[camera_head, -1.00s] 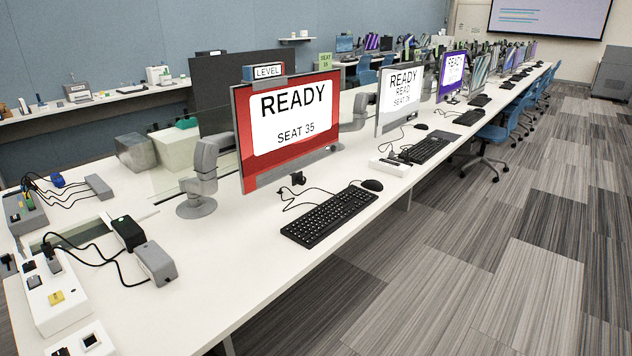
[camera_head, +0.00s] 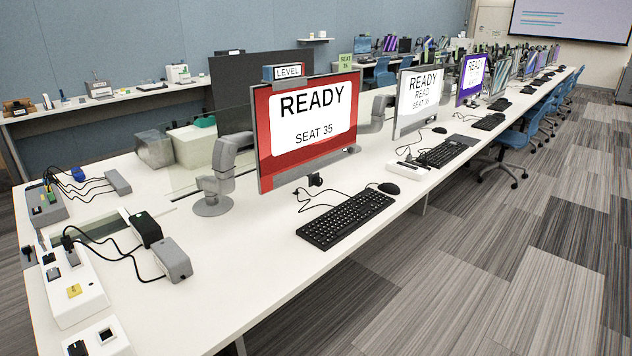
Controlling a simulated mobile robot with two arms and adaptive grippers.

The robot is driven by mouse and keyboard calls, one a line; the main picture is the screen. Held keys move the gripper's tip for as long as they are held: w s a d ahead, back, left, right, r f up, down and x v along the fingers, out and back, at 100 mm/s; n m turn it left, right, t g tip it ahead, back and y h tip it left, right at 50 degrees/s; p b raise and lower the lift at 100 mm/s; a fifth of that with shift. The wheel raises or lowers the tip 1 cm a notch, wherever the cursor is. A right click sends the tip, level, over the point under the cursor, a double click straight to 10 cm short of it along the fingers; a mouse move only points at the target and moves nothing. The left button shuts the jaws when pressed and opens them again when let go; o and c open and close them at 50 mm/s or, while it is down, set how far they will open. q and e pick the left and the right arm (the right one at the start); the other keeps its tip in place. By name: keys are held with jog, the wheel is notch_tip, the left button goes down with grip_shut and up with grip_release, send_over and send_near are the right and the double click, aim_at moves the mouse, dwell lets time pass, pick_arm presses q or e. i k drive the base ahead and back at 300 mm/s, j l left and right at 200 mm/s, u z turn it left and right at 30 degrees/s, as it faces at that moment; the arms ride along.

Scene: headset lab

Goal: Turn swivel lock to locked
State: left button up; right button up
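I cannot make out for sure which part is the swivel lock, or its setting. A red-framed monitor (camera_head: 267,130) reads "READY SEAT 35" and has a "LEVEL" sign (camera_head: 288,71) on its top edge. It stands on the white desk by a grey jointed stand (camera_head: 222,178) at its left. A small black part (camera_head: 315,180) shows just below the monitor's lower edge. Neither of my grippers is in view.
A black keyboard (camera_head: 345,219) and a mouse (camera_head: 389,188) lie in front of the monitor. White switch boxes (camera_head: 88,302), cables and a grey block (camera_head: 173,261) occupy the desk's left end. Blue chairs (camera_head: 510,148) line the far right. The carpet (camera_head: 480,270) at the right is clear.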

aim_at(317, 180)
jog(key=u, duration=0.2)
jog(key=i+l+u, duration=0.15)
jog(key=l+u, duration=0.15)
jog(key=i+l+u, duration=0.1)
jog(key=l+u, duration=0.25)
jog(key=i+l+u, duration=0.1)
jog(key=l+u, duration=0.2)
